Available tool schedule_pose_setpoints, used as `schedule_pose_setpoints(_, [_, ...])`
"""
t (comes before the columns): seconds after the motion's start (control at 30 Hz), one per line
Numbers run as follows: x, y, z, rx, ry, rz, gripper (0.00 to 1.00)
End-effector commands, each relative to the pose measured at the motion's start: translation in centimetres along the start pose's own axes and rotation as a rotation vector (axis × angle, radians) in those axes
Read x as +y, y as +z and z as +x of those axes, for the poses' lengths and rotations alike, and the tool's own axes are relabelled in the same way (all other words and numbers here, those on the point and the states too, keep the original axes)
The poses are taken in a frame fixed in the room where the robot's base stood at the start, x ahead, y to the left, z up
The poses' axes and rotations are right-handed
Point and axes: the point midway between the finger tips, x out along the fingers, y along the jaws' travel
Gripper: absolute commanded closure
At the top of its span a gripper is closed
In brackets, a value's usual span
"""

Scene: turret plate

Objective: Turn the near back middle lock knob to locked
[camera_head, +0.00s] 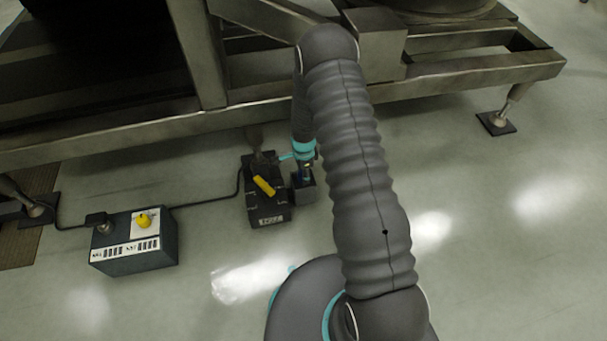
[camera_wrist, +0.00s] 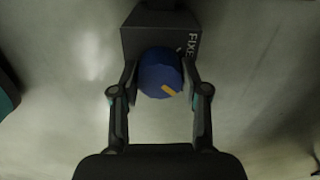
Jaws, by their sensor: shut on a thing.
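In the wrist view a round blue knob (camera_wrist: 160,74) with a short yellow mark sits on a dark block (camera_wrist: 150,40) lettered "FIXE", the rest of the word cut off. The yellow mark lies at the knob's lower right. My gripper (camera_wrist: 160,68) has one finger on each side of the knob and is shut on it. In the head view my gripper (camera_head: 305,168) reaches down to the small dark block (camera_head: 303,194), right of a black box. The knob is mostly hidden there by my gripper.
The black box (camera_head: 268,211) with a yellow handle (camera_head: 264,186) stands close beside the block. A grey control box (camera_head: 135,258) with a yellow knob (camera_head: 144,221) stands at left, with a cable. A heavy metal frame (camera_head: 110,130) runs behind. The floor in front is clear.

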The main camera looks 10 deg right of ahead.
Motion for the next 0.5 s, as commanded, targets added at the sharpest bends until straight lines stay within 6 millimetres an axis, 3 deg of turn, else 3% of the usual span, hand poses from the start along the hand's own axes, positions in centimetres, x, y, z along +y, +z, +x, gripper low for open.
schedule_pose_setpoints(0.5, [0.02, 0.00, 0.21, 0.000, 0.000, -0.433, 0.90])
